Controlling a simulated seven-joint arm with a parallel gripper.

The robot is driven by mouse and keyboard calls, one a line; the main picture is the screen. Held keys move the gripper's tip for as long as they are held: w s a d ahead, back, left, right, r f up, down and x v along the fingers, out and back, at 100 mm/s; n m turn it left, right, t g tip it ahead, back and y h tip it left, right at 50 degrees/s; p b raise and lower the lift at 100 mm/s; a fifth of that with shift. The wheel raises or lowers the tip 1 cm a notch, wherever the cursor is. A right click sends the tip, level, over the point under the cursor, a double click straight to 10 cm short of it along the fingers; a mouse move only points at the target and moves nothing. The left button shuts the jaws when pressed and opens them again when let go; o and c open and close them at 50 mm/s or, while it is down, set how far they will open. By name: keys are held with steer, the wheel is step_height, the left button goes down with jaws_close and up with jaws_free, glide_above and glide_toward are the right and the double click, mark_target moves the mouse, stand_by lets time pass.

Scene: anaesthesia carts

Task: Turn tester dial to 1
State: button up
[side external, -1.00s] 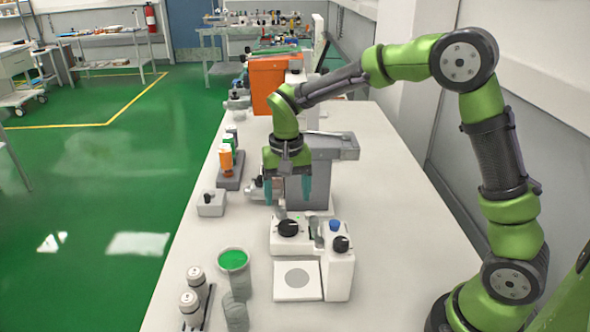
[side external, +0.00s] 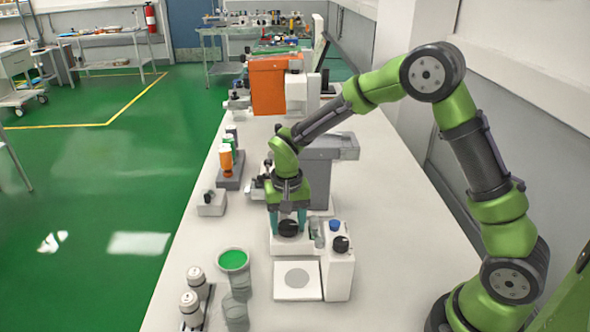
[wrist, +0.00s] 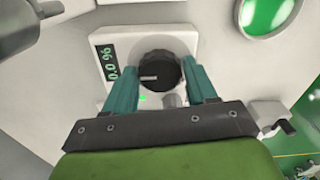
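The tester is a white box (side external: 275,245) on the bench, with a round black dial (side external: 288,228) on its top. In the wrist view the black dial (wrist: 160,72) has a pale pointer line running to the left. Beside it is a dark display (wrist: 109,63) with green digits, seen sideways and hard to read, and a small green light shows below the dial. My gripper (side external: 288,217) is lowered over the dial, pointing down. Its teal fingers (wrist: 163,80) are open, one on each side of the dial, with a small gap visible.
A white unit with a blue knob (side external: 334,225) and a second black knob (side external: 341,243) stands close on the right. A green-topped cup (side external: 233,260) and white bottles (side external: 190,305) are at front left. A grey machine (side external: 325,172) is behind. The bench's right side is clear.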

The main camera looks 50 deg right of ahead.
mark_target(288, 225)
steer(key=c, duration=0.6)
steer(key=shift+n, duration=0.4)
steer(key=n, duration=0.6)
steer(key=shift+r, duration=0.1)
steer(key=o, duration=1)
step_height(288, 225, up, 17)
steer(key=shift+f, duration=0.1)
